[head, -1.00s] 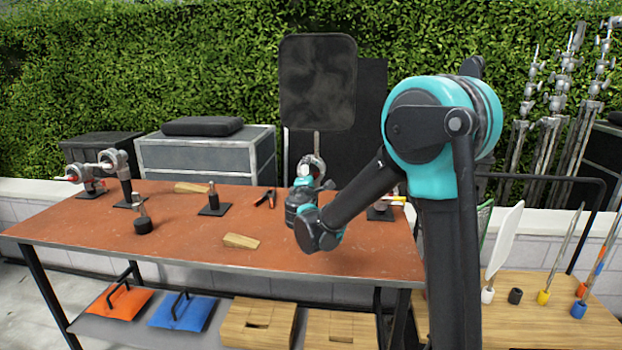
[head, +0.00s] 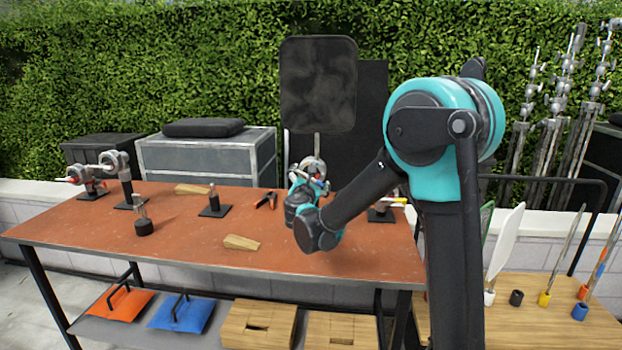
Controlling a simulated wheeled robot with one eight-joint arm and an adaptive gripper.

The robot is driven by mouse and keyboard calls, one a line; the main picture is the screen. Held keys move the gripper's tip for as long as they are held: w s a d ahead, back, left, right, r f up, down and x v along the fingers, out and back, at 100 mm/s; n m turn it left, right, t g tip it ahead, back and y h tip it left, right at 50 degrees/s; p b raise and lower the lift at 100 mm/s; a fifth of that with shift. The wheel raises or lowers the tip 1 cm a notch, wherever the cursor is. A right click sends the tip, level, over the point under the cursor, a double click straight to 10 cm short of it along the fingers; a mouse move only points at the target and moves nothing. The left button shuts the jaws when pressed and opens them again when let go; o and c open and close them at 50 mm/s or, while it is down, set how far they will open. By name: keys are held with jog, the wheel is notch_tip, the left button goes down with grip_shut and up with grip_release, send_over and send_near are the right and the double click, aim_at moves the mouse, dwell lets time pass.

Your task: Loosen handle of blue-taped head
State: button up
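A grey metal grip head (head: 313,164) stands at the back right of the orange-brown table, below a dark flag panel (head: 318,84). Only its round upper part shows; my wrist hides the rest.
More grip heads stand at the table's left (head: 112,162), one with a red handle (head: 76,179). A yellow-tipped handle (head: 398,201) shows right of my forearm. Wooden wedges (head: 241,242), pliers (head: 266,200) and short posts (head: 143,226) lie about.

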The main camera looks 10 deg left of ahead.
jog(key=shift+n, duration=0.7)
jog(key=o, duration=0.8)
jog(key=s, duration=1.2)
jog(key=shift+a, duration=0.25)
